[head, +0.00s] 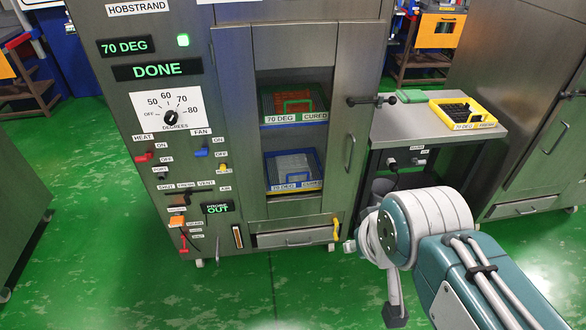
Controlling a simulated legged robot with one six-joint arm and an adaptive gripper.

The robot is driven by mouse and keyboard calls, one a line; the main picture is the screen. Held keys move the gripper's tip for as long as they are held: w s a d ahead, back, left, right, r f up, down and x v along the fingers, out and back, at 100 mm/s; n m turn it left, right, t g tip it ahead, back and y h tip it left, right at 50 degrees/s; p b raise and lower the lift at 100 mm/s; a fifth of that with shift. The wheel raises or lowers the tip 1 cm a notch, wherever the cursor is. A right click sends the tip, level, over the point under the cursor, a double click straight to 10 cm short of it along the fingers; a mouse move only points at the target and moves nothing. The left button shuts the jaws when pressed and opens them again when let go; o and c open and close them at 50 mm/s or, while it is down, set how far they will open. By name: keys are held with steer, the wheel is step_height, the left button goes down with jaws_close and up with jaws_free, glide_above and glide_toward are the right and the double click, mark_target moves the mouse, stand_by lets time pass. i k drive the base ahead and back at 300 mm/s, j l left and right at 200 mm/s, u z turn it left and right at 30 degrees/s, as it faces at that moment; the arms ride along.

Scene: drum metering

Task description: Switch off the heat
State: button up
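The heat switch (142,158) is a red lever under the HEAT label on the left of the grey cabinet's front panel. ON and OFF labels stand beside it. The lever is small here, and I cannot tell for certain which setting it is on. Above it, a dial (170,118) is marked OFF, 50, 60, 70 and 80 degrees, and its pointer is hard to read. The displays read 70 DEG and DONE (158,70), with a green lamp lit. My arm is at the lower right, well away from the switch. I cannot make out my gripper's fingers.
A blue fan switch (201,153) is right of the heat switch, with several other levers below. The cabinet window shows an orange-filled tray (293,119) and a blue tray (293,190). A bench (400,131) with a yellow tray (463,113) stands right. Green floor is clear in front.

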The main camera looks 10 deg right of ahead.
mark_target(145, 159)
steer(key=i+j, duration=0.4)
steer(key=i+j+u, duration=0.15)
steer(key=i+j, duration=0.25)
steer(key=i, duration=0.2)
